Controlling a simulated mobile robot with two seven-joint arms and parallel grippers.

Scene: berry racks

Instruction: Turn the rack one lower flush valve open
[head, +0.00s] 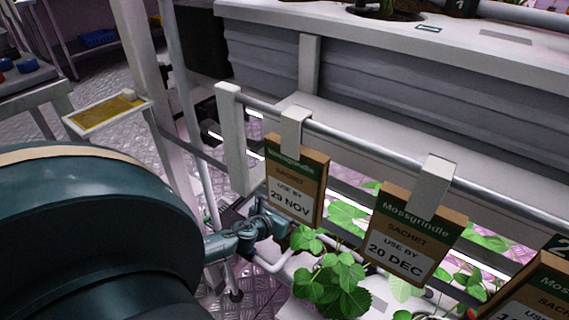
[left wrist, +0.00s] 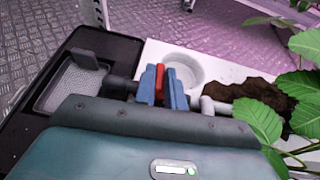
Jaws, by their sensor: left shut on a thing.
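The flush valve shows in the left wrist view as a red handle (left wrist: 162,82) on a grey pipe (left wrist: 215,105). My left gripper (left wrist: 162,86) has its blue fingers on either side of the red handle and is shut on it. In the head view my left gripper (head: 268,226) is low beside the rack, below the left hanging sachet; the red handle cannot be made out there. My right gripper is in neither view.
Mossgrindle sachets (head: 297,180) and (head: 410,235) hang from the rack's rail (head: 375,143). Strawberry leaves (head: 335,285) grow beneath them. In the left wrist view, a white round cup (left wrist: 182,66), a black tray (left wrist: 95,45) and leaves (left wrist: 258,122) surround the fingers.

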